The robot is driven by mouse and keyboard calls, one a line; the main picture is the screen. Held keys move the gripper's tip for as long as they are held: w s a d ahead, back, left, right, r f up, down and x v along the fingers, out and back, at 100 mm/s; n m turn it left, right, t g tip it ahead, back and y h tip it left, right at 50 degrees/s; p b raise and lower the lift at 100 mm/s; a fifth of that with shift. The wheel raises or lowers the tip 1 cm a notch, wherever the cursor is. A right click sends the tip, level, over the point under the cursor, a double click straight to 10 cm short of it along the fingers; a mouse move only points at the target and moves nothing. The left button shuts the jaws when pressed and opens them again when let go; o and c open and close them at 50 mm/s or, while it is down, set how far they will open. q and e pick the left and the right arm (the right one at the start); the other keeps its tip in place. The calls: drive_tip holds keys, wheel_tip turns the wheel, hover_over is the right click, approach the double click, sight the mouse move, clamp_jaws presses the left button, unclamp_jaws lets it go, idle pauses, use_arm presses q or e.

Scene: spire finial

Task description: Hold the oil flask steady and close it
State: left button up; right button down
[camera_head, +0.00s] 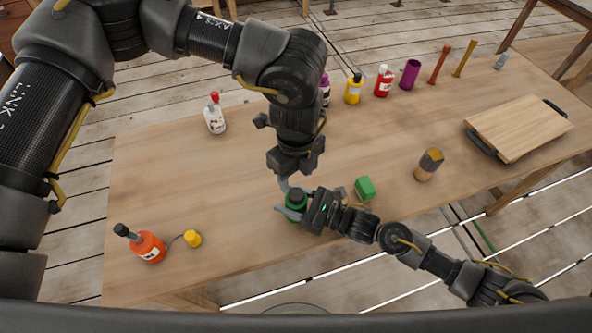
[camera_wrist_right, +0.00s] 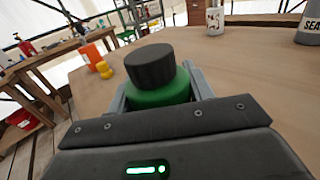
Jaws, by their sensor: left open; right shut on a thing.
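The oil flask (camera_head: 293,208) appears to be the green one with a black cap (camera_head: 297,194). It stands near the table's front edge, partly hidden by my grippers. In the right wrist view the green body (camera_wrist_right: 163,97) shows with the black cap (camera_wrist_right: 151,67) on top, slightly tilted in the picture. I cannot tell whether the cap is tight. My right gripper (camera_head: 291,210) is shut around the flask's body from the right. My left gripper (camera_head: 293,187) is open and points down, right above or at the cap; contact cannot be made out.
An orange bottle (camera_head: 149,247) and a yellow piece (camera_head: 192,239) stand front left. A white bottle (camera_head: 214,118) is behind. A green block (camera_head: 365,188) and a brush-like piece (camera_head: 429,164) are to the right. A wooden board (camera_head: 518,128) lies far right; several bottles line the back.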

sight(296, 194)
use_arm(q)
drive_tip(key=shift+f, duration=3.6)
drive_tip(key=c, duration=1)
drive_tip(key=m, duration=2.6)
drive_tip(key=shift+f, duration=0.1)
drive_tip(key=o, duration=1.2)
drive_tip(key=shift+c, duration=0.2)
